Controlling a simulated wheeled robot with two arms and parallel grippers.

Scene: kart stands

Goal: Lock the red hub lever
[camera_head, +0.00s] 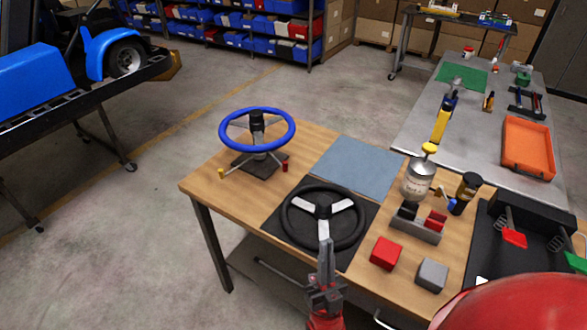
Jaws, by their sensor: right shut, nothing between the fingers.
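The blue steering wheel (290,128) sits raised on a dark hub stand (245,164) at the left of the wooden table. A small red-tipped lever (285,167) sticks out at the right of the hub base, and a yellow-tipped one (221,174) at its left. Whether the red lever is locked cannot be told. My right gripper (325,247) is shut and empty at the table's front, its tips over the lower rim of a black steering wheel (291,222) in the picture. It is apart from the red lever. My left gripper is not in view.
The black wheel lies on a dark mat (270,234). A blue-grey mat (355,166) behind it is bare. A red block (386,253), grey block (432,275), metal canister (417,180) and small rack (416,232) stand to the right. Bare wood surrounds the hub stand.

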